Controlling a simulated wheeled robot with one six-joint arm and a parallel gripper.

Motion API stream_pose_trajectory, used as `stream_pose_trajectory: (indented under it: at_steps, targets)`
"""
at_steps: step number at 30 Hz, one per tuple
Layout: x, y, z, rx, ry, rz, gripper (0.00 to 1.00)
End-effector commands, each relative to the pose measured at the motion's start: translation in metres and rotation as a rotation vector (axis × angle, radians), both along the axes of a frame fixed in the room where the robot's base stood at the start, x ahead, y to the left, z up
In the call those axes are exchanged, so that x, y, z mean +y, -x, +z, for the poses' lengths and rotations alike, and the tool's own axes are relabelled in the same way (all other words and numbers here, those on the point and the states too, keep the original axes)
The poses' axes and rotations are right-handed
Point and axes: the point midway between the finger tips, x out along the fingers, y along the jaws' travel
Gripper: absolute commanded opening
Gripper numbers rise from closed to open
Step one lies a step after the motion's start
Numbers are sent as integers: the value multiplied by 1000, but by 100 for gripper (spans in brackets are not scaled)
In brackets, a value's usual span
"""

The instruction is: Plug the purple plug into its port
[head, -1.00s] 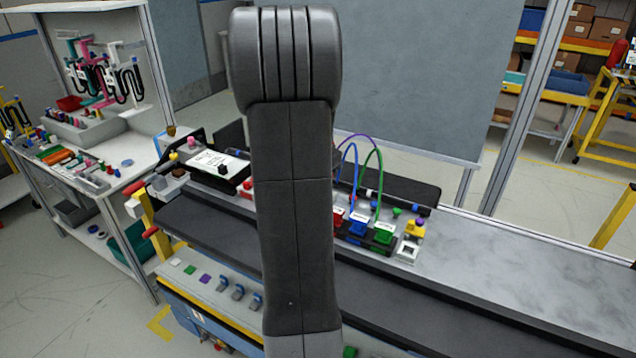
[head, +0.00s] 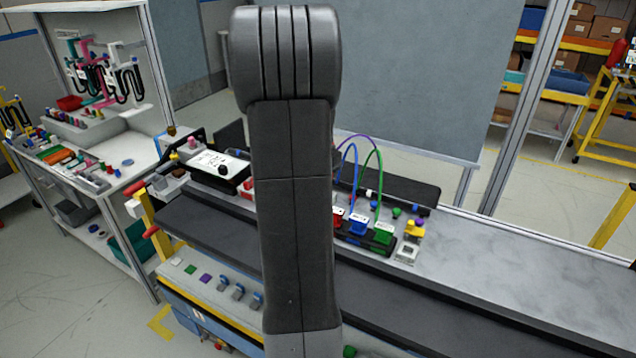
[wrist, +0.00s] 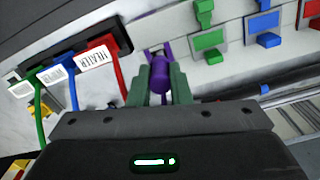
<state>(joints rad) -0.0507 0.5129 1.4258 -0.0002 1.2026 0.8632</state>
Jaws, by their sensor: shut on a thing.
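The purple plug (wrist: 160,78) is between the two grey-green fingers of my gripper (wrist: 160,72), which is shut on it in the wrist view. A purple patch (wrist: 168,48) shows just beyond the plug, against the pale panel (wrist: 185,20). I cannot tell whether this patch is the port or part of the plug, or whether plug and port touch. In the head view my arm hides the gripper and plug; a thin purple cable (head: 358,137) arcs out to its right.
In the wrist view, a black rack (wrist: 122,32) with labelled red, blue and green cables is close on the left. Green (wrist: 209,40), blue (wrist: 263,24) and red fittings line the panel on the right. In the head view, the grey bench (head: 520,270) is clear at right.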

Motion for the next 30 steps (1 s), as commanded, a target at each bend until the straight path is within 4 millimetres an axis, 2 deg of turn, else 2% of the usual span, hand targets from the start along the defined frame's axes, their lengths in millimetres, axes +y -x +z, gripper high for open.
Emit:
stream_pose_trajectory:
  at_steps: [30]
  targets:
    - [0,0,-20,0,0,0,0]
